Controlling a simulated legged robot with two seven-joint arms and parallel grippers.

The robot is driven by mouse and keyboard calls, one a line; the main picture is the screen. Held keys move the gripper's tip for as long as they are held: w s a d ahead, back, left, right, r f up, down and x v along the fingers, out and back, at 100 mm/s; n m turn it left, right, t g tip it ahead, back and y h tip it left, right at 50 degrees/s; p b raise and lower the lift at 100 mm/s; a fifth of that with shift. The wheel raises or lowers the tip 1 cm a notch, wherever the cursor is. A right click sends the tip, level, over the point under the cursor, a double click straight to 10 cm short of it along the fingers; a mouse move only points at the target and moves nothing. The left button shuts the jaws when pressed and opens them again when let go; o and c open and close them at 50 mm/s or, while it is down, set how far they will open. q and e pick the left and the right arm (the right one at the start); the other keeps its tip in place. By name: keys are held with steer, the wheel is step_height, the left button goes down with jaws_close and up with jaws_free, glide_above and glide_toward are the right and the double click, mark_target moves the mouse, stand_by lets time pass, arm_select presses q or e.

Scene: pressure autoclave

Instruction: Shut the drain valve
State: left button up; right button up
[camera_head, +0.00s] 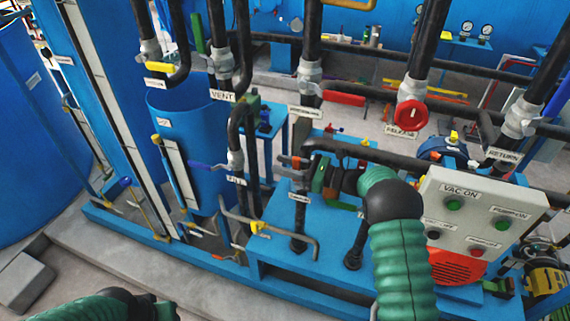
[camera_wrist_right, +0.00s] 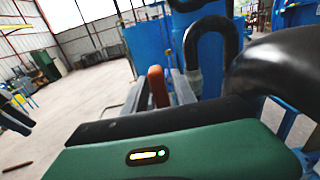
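The drain valve cannot be told for certain. A pipe with a small tag (camera_head: 299,196), too small to read, stands by my right gripper (camera_head: 290,167). A red-orange lever handle sits at that gripper; in the right wrist view the handle (camera_wrist_right: 157,85) stands upright between the two grey fingers (camera_wrist_right: 160,93). I cannot tell if the fingers press on it. My green right forearm hides part of the pipe behind. My left arm's dark end (camera_head: 160,308) shows at the lower left edge, away from the pipes; its fingers are not clear.
A control box (camera_head: 475,222) with several buttons stands right of my right arm. A red round valve (camera_head: 411,115) hangs above. A blue-handled valve (camera_head: 208,166) and a yellow-handled valve (camera_head: 259,227) are left of my right gripper. The blue skid (camera_head: 275,250) lies below.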

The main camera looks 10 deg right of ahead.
steer(key=shift+a, duration=0.1)
steer(key=c, duration=0.5)
steer(key=shift+w+d+f, duration=0.1)
steer(key=shift+d+f, duration=0.05)
steer(key=shift+d, duration=0.05)
jaws_close()
steer(key=shift+d, duration=0.25)
